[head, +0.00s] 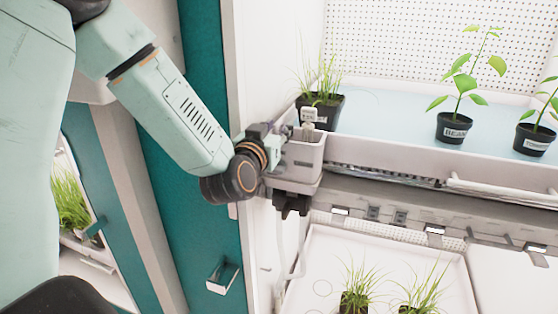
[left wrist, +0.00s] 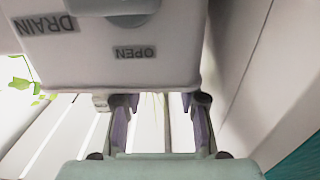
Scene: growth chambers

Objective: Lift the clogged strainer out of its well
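The grey well (head: 303,160) is a small box at the near left corner of the upper tray. A pale upright handle with a tag, which looks like the strainer's (head: 309,116), stands up out of it; the strainer's basket and any clog are hidden. My left gripper (head: 284,131) is at the well's left rim, close to the handle. In the left wrist view the gripper (left wrist: 161,108) has its two purple-padded fingers spread with nothing between them. The well's wall (left wrist: 100,62) fills the top there, labelled DRAIN and OPEN upside down. My right gripper is not in view.
A grass pot (head: 322,108) stands just behind the well. A bean pot (head: 453,127) and another pot (head: 534,139) stand farther right on the tray. A black valve-like part (head: 290,203) hangs under the well. The chamber's white side wall is close on the left.

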